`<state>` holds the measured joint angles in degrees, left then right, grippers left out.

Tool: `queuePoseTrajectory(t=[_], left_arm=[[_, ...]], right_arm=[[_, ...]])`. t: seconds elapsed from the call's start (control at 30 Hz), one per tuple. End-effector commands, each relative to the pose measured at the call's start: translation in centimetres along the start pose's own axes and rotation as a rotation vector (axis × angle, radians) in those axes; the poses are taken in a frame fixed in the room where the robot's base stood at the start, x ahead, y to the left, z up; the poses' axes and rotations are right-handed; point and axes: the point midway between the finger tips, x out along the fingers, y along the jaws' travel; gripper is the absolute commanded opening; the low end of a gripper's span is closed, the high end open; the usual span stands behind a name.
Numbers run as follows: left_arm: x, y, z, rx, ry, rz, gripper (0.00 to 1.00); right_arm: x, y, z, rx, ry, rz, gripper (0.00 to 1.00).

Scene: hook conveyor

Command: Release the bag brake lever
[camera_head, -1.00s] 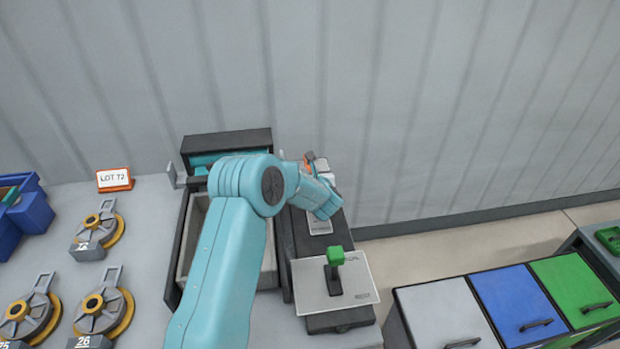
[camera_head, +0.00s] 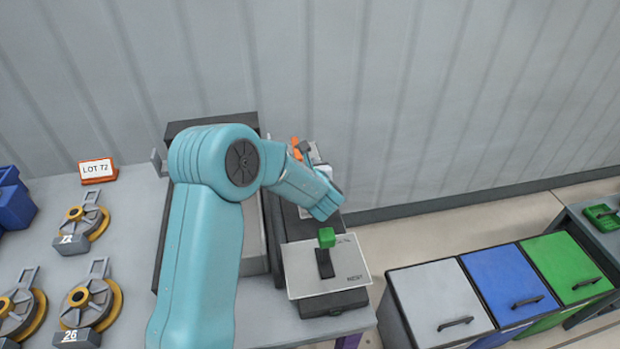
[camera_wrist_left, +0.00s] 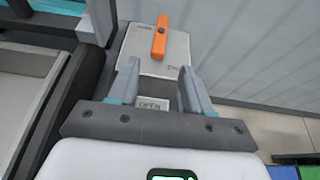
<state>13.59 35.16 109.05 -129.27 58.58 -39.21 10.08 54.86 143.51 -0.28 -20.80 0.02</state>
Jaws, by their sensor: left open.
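An orange lever (camera_wrist_left: 160,38) stands on a light grey plate (camera_wrist_left: 136,52) at the top of the left wrist view. The lettering on that plate is too small to read. My left gripper (camera_wrist_left: 158,82) is open and empty, its two fingers pointing toward the plate, with the lever ahead and between them, apart from it. A label reading OPEN (camera_wrist_left: 153,103) shows between the fingers. In the head view a bit of orange (camera_head: 296,142) shows behind my left wrist, which hides most of that plate. My right gripper is in no view.
A green-knobbed lever (camera_head: 327,238) stands on a nearer plate (camera_head: 300,268). A grey tray (camera_wrist_left: 28,90) lies left of my gripper. Grey, blue and green lidded bins (camera_head: 500,285) stand at right. Several numbered reels (camera_head: 90,300) and a LOT 72 sign (camera_head: 98,171) are at left.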

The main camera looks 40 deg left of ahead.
Motion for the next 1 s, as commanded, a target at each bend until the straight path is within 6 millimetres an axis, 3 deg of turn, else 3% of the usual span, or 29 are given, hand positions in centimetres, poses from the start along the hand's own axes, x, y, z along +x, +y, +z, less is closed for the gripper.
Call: queuePoseTrajectory(t=[0.2, 0.4, 1.0], left_arm=[[-5.0, -0.1, -0.1, 0.000, -0.001, -0.003, 0.49], [-7.2, -0.1, 0.1, 0.000, -0.002, -0.001, 0.49], [-7.5, 0.0, 0.1, 0.000, 0.000, 0.001, 0.49]], right_arm=[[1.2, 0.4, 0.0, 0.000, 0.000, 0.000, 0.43], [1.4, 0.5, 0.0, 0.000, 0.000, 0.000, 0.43], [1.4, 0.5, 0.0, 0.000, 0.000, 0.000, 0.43]])
